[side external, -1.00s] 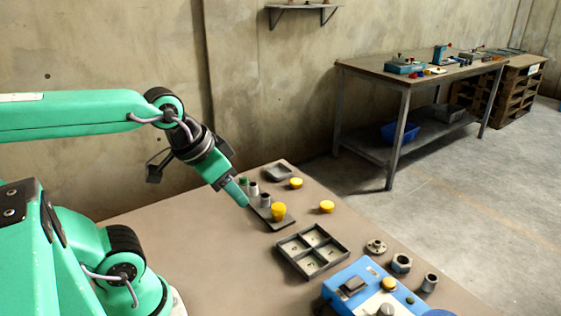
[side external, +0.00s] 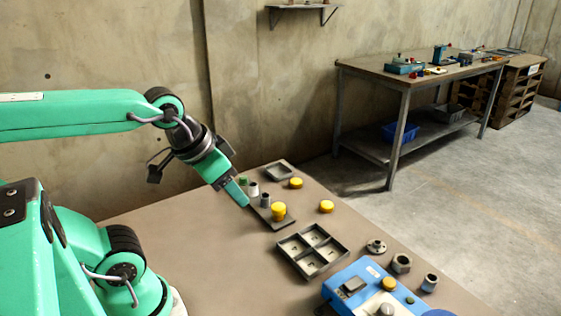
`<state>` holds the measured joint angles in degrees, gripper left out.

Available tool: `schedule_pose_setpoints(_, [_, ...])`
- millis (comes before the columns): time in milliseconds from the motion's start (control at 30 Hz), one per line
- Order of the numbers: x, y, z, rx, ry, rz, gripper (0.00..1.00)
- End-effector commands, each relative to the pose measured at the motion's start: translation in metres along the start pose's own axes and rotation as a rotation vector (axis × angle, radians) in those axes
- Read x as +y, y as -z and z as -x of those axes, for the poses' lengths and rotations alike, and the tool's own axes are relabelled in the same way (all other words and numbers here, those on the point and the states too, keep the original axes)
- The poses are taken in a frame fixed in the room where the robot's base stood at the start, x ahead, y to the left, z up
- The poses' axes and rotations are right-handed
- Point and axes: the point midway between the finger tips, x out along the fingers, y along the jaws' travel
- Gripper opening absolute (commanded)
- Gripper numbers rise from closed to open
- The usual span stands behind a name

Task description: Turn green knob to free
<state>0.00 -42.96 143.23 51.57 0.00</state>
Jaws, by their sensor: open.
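A small green cap (side external: 243,181) shows at the far left end of a dark board with posts, partly hidden behind my gripper. A small dark green round part (side external: 409,300) also sits on the blue box (side external: 340,284) at the bottom right. I cannot tell which is the green knob, nor read any marking. My gripper (side external: 243,203) points down and right, its tip beside the left edge of the dark board (side external: 285,223). It is open and I see nothing in it. From this side its jaws overlap, and I cannot tell whether it touches anything.
A yellow cylinder (side external: 278,212) and grey posts (side external: 265,199) stand on the board. Yellow discs (side external: 326,206) lie to its right. A dark four-compartment tray (side external: 337,247) lies in front. A flanged part (side external: 376,246) and nuts (side external: 401,263) lie near the right edge.

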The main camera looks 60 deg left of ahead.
Motion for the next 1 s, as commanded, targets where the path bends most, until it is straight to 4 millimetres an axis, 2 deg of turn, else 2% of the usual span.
schedule_pose_setpoints(233, [-0.005, 0.01, -0.001, -0.016, 0.01, 0.011, 0.49])
schedule_pose_setpoints(467, [-0.022, 0.039, -0.006, -0.064, 0.037, 0.042, 0.49])
schedule_pose_setpoints(767, [-0.062, 0.087, -0.024, -0.144, 0.074, 0.097, 0.49])
schedule_pose_setpoints(1000, [-0.102, 0.117, -0.049, -0.209, 0.095, 0.145, 0.49])
